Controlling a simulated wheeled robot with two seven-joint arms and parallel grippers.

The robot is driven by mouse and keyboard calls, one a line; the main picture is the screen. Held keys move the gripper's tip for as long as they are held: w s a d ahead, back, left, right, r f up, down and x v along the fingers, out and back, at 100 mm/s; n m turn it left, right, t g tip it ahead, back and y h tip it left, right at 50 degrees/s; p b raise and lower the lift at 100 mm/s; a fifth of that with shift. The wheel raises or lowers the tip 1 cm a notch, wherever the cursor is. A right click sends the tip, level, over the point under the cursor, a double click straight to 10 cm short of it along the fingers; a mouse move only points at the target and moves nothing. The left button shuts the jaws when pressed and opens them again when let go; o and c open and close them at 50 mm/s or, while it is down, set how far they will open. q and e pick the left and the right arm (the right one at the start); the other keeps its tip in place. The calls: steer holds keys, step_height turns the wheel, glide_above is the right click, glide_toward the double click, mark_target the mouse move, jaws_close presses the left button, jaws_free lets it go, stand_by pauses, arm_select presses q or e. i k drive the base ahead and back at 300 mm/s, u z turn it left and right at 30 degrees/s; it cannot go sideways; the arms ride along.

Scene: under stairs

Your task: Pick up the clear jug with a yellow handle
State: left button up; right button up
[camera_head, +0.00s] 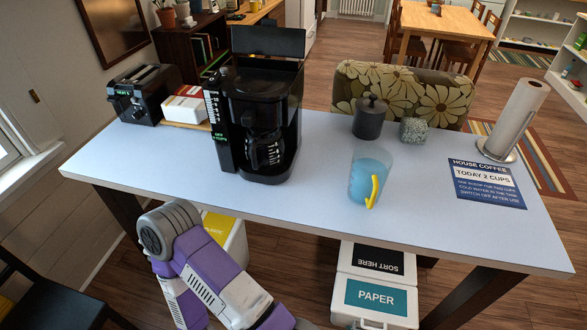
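The clear jug (365,178) stands upright on the light blue-grey tabletop (300,200), right of the coffee maker and near the front edge. It looks bluish inside, apparently from liquid. Its yellow handle (376,192) faces the front right. One of my arms, purple and white, shows at the lower left in front of the table, and it runs out of the bottom of the picture. Neither of my grippers is in view. Nothing touches the jug.
A black coffee maker (258,112) with raised lid stands left of the jug. A dark canister (369,118) and a speckled cube (413,131) stand behind it. A paper towel holder (513,120) and a printed sign (484,184) are right. Bins (376,285) stand below.

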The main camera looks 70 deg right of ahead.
mark_target(372, 164)
steer(key=u, duration=0.4)
steer(key=k, duration=1.9)
steer(key=z, duration=0.25)
